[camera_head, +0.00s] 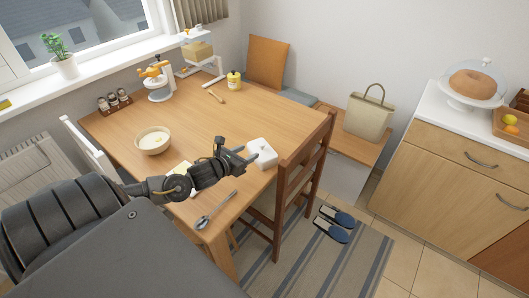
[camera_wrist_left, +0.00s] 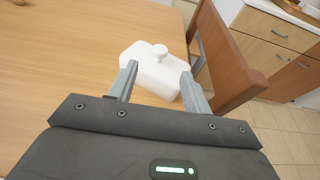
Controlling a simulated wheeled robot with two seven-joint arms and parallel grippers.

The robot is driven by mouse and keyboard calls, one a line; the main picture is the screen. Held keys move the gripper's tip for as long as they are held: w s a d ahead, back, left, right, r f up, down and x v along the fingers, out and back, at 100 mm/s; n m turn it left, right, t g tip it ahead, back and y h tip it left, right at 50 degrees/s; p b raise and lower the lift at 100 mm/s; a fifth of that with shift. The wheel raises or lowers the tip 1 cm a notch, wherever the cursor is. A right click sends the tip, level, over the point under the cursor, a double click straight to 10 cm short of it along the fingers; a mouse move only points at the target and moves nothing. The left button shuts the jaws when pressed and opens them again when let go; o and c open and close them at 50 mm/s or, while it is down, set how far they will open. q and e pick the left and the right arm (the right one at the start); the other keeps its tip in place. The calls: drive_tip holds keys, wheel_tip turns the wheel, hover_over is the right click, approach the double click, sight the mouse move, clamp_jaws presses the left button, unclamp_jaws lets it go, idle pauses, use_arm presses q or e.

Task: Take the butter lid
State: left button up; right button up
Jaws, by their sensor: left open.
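The white butter dish lid (camera_head: 262,152) sits near the right edge of the wooden table, close to the chair. My left gripper (camera_head: 246,153) is open beside the lid in the head view. In the left wrist view its two fingers (camera_wrist_left: 156,84) point towards the lid, one at each side of its near part. I cannot tell whether they touch it. Any dish under the lid is hidden. My right gripper is not in view.
A brown wooden chair (camera_head: 290,180) stands close to the lid at the table's right edge. The middle of the table is clear.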

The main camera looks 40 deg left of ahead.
sight(260, 144)
use_arm(q)
drive_tip(key=x, duration=0.3)
drive_tip(key=shift+w+a, duration=0.15)
drive_tip(key=shift+w, duration=0.15)
drive_tip(key=shift+w+f, duration=0.2)
drive_tip(key=shift+w, duration=0.15)
drive_tip(key=shift+w+p, duration=0.4)
drive_tip(key=shift+p, duration=0.05)
drive_tip(key=p+x, duration=0.1)
drive_tip(key=x, duration=0.3)
drive_tip(key=shift+w, duration=0.25)
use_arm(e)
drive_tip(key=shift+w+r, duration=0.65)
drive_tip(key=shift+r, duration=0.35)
use_arm(q)
clamp_jaws()
